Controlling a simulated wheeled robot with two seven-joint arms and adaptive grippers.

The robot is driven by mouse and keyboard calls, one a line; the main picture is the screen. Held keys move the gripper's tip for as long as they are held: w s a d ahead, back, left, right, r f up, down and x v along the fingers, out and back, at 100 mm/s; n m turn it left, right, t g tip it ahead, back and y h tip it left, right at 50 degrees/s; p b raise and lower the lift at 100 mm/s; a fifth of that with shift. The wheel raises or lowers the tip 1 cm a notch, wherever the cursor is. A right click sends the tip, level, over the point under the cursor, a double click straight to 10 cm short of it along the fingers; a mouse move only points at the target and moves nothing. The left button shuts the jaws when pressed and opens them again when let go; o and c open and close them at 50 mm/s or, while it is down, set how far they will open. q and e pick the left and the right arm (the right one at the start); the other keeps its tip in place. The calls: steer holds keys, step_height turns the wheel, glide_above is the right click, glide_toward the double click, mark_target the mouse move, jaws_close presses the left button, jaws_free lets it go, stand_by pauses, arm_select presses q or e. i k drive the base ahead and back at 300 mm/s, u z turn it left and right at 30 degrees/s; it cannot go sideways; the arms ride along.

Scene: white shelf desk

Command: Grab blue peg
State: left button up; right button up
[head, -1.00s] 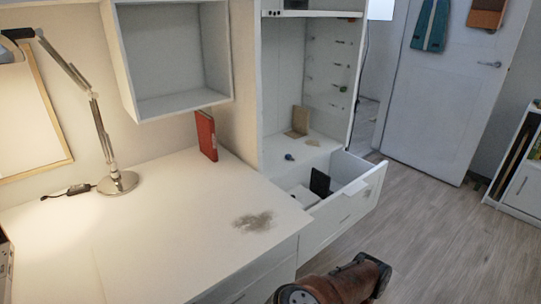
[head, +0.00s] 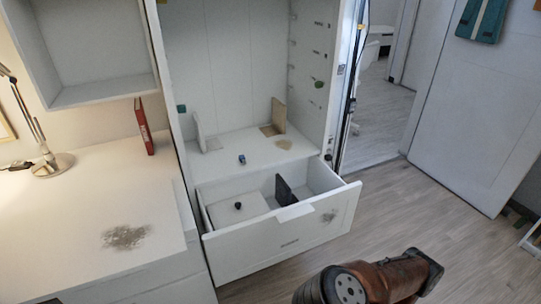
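A small blue peg (head: 241,158) sits on the bottom shelf of the white cabinet, above and behind the open drawer. It is small in the head view, so its exact shape and pose are hard to tell. Neither of my grippers shows in the head view. Only a brown and black part of my own arm shows at the bottom right, well in front of the cabinet.
The open drawer (head: 284,240) juts out below the shelf, holding a white box (head: 232,214) with a dark knob and a black divider (head: 285,190). Upright boards (head: 278,116) stand on the shelf. The desk (head: 75,205) is at left; the floor (head: 420,215) at right is clear.

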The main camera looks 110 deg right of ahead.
mark_target(242, 158)
steer(key=k, duration=0.15)
steer(key=z, duration=1.1)
